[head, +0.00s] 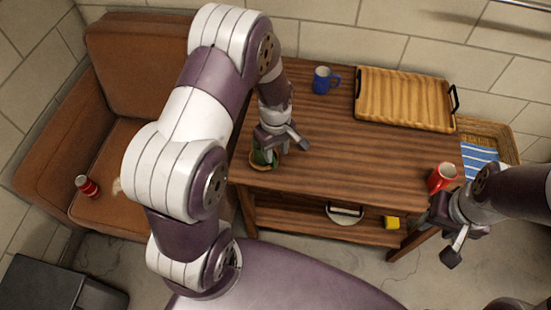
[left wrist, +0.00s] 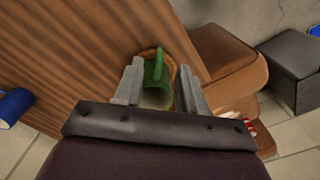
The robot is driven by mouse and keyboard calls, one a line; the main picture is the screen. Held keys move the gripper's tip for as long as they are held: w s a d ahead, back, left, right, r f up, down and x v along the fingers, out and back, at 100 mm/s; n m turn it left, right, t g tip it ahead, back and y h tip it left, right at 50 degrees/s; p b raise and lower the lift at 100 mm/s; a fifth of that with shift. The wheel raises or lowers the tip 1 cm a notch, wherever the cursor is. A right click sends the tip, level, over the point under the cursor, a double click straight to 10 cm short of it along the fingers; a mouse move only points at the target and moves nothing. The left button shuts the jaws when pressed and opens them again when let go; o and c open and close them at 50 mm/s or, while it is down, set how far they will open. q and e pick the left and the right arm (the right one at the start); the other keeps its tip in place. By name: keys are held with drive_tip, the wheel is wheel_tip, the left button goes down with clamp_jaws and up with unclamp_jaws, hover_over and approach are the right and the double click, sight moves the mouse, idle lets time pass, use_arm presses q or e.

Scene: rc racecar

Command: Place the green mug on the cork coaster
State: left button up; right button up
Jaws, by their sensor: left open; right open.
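The green mug (head: 262,158) is at the table's front left corner, partly hidden by my left gripper (head: 281,146). In the left wrist view the mug (left wrist: 155,72) appears upright, between the two fingers of the gripper (left wrist: 158,82), which are open with gaps beside it. The brown cork coaster (head: 253,165) shows as a thin rim under the mug; it also shows in the left wrist view (left wrist: 147,54). The mug appears to stand on it. My right gripper (head: 438,238) is open and empty in front of the table's right end.
A blue mug (head: 322,80) and a wooden tray (head: 405,98) stand at the table's back. A red mug (head: 441,177) is at the front right, near my right arm. The table's middle is clear.

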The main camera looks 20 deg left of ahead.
use_arm(q)
drive_tip(key=s+d+r+m+t, duration=0.1)
drive_tip(key=s+d+r+m, duration=0.1)
drive_tip(key=s+r+m, duration=0.8)
wheel_tip(320, 180, up, 3)
drive_tip(key=shift+s+d+r+m+t, duration=0.1)
drive_tip(key=shift+s+d+m+t, duration=0.15)
drive_tip(key=shift+m, duration=0.65)
wheel_tip(320, 180, up, 6)
drive_tip(key=p, duration=0.6)
